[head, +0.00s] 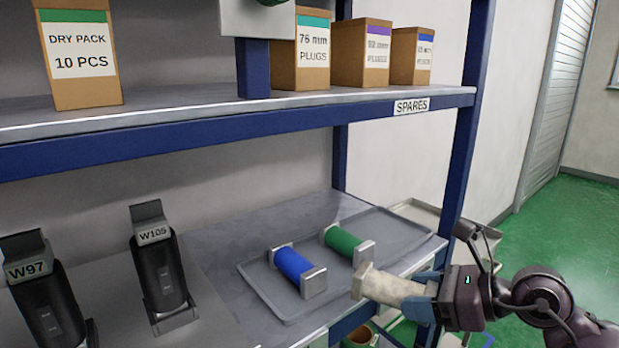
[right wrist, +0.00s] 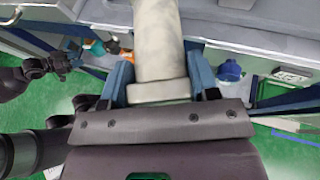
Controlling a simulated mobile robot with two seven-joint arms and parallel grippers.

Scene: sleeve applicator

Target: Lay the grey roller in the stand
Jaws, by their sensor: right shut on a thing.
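My right gripper (head: 421,294) is shut on a pale grey roller (head: 385,286) with wider ends, held roughly level in front of the shelf's right part. In the right wrist view, the roller (right wrist: 158,45) runs up between the fingers of my right gripper (right wrist: 160,78). A blue roller (head: 293,263) and a green roller (head: 343,240) lie on a grey tray (head: 263,288), each between silver end pieces. The grey roller is just right of the blue one's near end piece, seemingly apart. I cannot make out a separate empty stand. My left gripper is not in view.
Black devices marked W97 (head: 48,305) and W105 (head: 160,270) stand at the left of the lower shelf. The upper shelf (head: 210,110) holds boxes, including a dry pack box (head: 82,85) and plug boxes (head: 362,62). A blue post (head: 468,130) rises at right.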

